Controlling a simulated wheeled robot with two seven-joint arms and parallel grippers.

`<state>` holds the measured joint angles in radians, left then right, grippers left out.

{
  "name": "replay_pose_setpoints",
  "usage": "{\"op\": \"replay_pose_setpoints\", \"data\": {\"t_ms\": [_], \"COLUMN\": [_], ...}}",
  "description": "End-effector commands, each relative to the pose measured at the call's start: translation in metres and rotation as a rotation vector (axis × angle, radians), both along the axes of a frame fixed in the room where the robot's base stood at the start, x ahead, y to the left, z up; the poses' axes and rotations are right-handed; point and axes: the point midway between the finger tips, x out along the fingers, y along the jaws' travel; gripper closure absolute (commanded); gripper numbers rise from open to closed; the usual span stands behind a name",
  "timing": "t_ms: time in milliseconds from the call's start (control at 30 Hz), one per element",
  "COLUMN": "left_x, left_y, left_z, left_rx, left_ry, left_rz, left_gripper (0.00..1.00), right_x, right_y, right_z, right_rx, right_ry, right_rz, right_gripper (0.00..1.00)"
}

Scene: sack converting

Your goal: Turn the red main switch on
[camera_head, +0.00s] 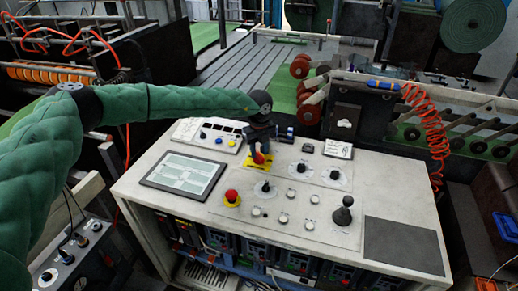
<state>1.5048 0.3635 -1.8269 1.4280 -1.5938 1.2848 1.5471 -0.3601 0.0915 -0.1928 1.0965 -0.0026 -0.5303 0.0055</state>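The red main switch (260,158) sits on a yellow plate (257,168) at the back of the control desk's top. My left arm comes in from the left in a green sleeve. Its dark gripper (256,148) points down right at the switch and hides part of it. The fingers are too small and dark to tell whether they are open, closed round the knob or touching it. The switch's exact turn position is hidden. My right gripper is not in view.
A red mushroom button (231,196) sits nearer on the desk, with several black knobs around it. A black joystick (342,212) stands at the right. A flat screen (183,175) lies at the left, and a dark mat (402,246) covers the right front corner.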

Motion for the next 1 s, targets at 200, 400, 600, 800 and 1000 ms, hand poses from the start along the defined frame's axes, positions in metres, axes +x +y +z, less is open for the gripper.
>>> {"op": "replay_pose_setpoints", "data": {"t_ms": [200, 400, 600, 800, 1000], "left_x": [-0.0002, -0.0002, -0.0002, -0.0002, 0.0001], "left_y": [0.0007, 0.0006, 0.0004, 0.0006, 0.0006], "left_z": [-0.0081, -0.0087, -0.0085, -0.0087, -0.0102], "left_rx": [0.002, 0.001, 0.001, 0.001, 0.000], "left_ry": [0.001, 0.000, 0.000, 0.000, 0.000], "left_rz": [0.000, 0.000, 0.000, 0.000, -0.017], "left_gripper": [0.67, 0.67, 0.95, 1.00, 1.00], "right_x": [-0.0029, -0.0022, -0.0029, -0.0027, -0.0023], "right_y": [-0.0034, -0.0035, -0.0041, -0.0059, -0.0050], "right_z": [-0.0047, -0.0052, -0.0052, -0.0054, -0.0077], "right_rx": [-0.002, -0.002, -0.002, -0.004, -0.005], "right_ry": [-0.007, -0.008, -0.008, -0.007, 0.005], "right_rz": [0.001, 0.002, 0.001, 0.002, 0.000], "right_gripper": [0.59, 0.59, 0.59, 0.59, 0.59]}}
